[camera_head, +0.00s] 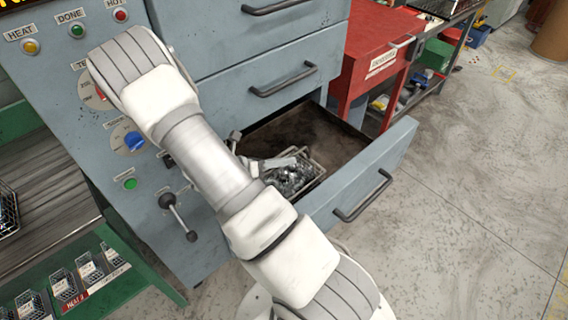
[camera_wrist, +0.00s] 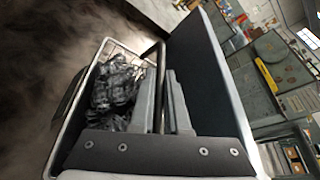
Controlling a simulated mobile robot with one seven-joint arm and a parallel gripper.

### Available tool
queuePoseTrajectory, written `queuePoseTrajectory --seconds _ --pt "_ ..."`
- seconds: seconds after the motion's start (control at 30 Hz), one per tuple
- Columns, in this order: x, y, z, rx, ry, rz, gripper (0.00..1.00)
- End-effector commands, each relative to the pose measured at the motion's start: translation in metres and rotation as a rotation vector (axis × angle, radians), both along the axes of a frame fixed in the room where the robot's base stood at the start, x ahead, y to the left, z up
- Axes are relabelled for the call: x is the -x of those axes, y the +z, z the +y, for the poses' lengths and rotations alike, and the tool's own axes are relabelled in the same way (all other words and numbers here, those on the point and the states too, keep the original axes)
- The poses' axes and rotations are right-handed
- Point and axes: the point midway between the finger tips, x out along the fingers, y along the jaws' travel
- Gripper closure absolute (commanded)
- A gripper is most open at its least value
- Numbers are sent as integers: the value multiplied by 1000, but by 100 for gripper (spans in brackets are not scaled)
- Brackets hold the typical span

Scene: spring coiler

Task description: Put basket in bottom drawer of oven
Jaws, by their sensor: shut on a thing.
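The oven (camera_head: 232,46) is a tall blue-grey cabinet with several drawers. Its bottom drawer (camera_head: 372,177) is pulled out, with a dark, stained floor. A wire basket (camera_head: 314,182) filled with dark, shiny metal pieces is within the drawer opening, near its front-left part. I cannot tell whether it rests on the floor. My gripper (camera_head: 278,163) is at the basket, partly hidden by my arm. In the wrist view, my gripper (camera_wrist: 165,80) is shut at the right side of the basket (camera_wrist: 80,98), beside the drawer's front panel (camera_wrist: 210,70).
The drawer above (camera_head: 285,80) is shut. A control panel with knobs and a lever (camera_head: 178,217) is at the left. A red cabinet (camera_head: 378,50) stands behind the drawer. A green rack (camera_head: 95,270) with small baskets is at lower left. The floor at right is clear.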

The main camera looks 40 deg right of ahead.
Motion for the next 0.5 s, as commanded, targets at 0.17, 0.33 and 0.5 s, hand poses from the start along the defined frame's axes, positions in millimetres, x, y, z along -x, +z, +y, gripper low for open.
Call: queuePoseTrajectory --seconds 0.17,0.33,0.5 --pt "0 -6 -1 3 -1 -2 100" --pt "0 -7 -1 3 -1 -1 100" --pt "0 -9 0 0 0 -1 68"
